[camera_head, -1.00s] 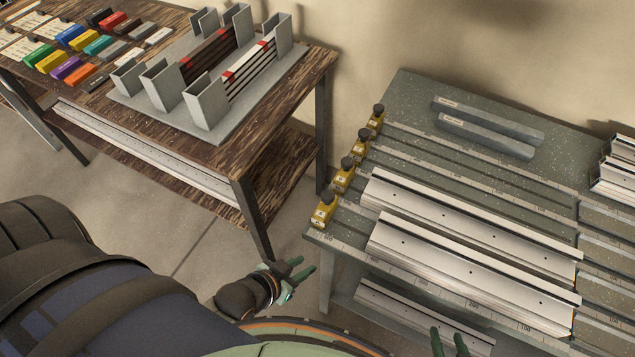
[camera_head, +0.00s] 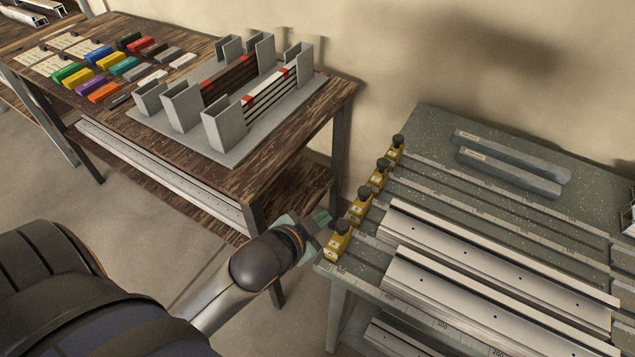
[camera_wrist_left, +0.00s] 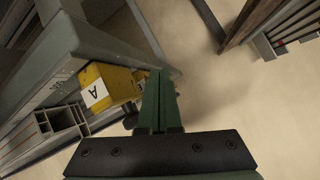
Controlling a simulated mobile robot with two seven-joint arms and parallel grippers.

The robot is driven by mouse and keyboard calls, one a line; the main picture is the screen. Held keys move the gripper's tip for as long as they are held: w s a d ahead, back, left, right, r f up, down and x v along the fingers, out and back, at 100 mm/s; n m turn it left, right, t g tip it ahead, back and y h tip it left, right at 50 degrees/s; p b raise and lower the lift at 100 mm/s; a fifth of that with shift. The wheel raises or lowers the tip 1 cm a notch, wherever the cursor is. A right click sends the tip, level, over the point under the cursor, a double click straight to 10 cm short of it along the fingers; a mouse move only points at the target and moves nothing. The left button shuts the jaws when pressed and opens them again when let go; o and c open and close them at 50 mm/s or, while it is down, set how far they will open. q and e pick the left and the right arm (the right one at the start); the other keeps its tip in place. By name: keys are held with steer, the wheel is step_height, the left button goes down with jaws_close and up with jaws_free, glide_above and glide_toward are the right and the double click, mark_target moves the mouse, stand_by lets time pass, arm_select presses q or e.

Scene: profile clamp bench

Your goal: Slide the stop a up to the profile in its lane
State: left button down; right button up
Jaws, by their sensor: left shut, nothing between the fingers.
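The yellow stop marked A (camera_wrist_left: 98,90) shows in the left wrist view; in the head view it seems to be the nearest stop (camera_head: 337,243), at the left end of the front lane. A silver profile (camera_head: 450,293) lies in that lane, to the right of this stop with a gap between them. A profile's hollow end (camera_wrist_left: 55,121) shows in the left wrist view. My left gripper (camera_head: 321,219) is shut and empty, just off the bench's left edge, close beside the nearest stop. Its green fingers (camera_wrist_left: 160,80) are right of the stop in the wrist view; contact cannot be told.
Several more yellow stops (camera_head: 361,206) line the bench's left end. Another profile (camera_head: 480,248) lies in the lane behind. Two grey bars (camera_head: 510,172) lie at the back. A wooden table (camera_head: 310,135) with a rack and coloured blocks stands left, across a floor gap.

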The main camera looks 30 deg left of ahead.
arm_select(q)
steer(key=w+d+r+m+t+h, duration=0.3)
steer(key=w+r+m+t, duration=0.15)
steer(key=r, duration=0.45)
steer(key=w+d+r+m+t+h, duration=0.25)
steer(key=r+m, duration=0.25)
steer(key=r, duration=0.4)
steer(key=s+d+r+m+g+h, duration=0.35)
steer(key=d+m+h, duration=0.3)
steer(key=m, duration=0.45)
steer(key=s+d+r+m+g+h, duration=0.2)
steer(key=d+r+m+g+h, duration=0.3)
steer(key=m+h, duration=0.45)
steer(key=s+f+m+g+y, duration=0.5)
steer(key=f+m+g+y, duration=0.4)
steer(key=m, duration=0.7)
steer(key=w+a+f+m+y, duration=0.1)
steer(key=a+f+y, duration=0.2)
steer(key=a, duration=0.6)
steer(key=w+a+f+m+y, duration=0.1)
steer(key=w+a+f+y, duration=0.1)
steer(key=a+y, duration=0.4)
steer(key=a+f+g, duration=0.1)
steer(key=a, duration=0.1)
steer(key=shift+a+f+b, duration=0.35)
steer(key=shift+f+b, duration=0.05)
